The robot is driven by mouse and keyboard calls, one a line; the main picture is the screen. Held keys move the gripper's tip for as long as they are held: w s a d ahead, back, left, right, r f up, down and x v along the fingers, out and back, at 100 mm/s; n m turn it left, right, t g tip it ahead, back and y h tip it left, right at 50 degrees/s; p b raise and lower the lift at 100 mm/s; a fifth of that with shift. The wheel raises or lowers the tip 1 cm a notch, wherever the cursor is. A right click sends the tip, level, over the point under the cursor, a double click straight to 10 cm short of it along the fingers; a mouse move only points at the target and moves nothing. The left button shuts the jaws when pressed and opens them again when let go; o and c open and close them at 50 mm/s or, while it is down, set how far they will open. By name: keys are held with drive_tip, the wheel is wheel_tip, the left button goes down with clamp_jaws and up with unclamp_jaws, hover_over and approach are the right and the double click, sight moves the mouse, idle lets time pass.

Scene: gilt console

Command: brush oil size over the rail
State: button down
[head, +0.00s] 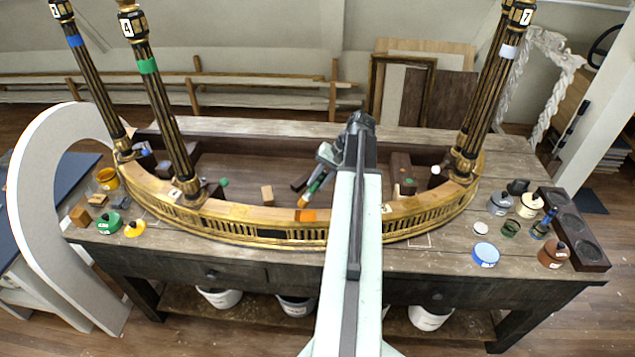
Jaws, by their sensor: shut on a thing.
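The rail (250,214) is a curved gilt band with a pierced gallery, lying across the workbench. Its top looks pale, tan-orange. My gripper (322,172) is shut on a slim brush (314,187) with a green band, tilted down to the left. The brush's tip is just above or at the inner edge of the rail, near its middle; I cannot tell whether it touches. My arm hides part of the rail right of centre.
Fluted columns (165,110) stand at both rail ends. A wooden block (267,195) lies inside the curve. The front bench strip is mostly clear.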

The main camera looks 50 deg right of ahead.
drive_tip(key=shift+r+p, duration=2.5)
drive_tip(key=shift+r, duration=0.3)
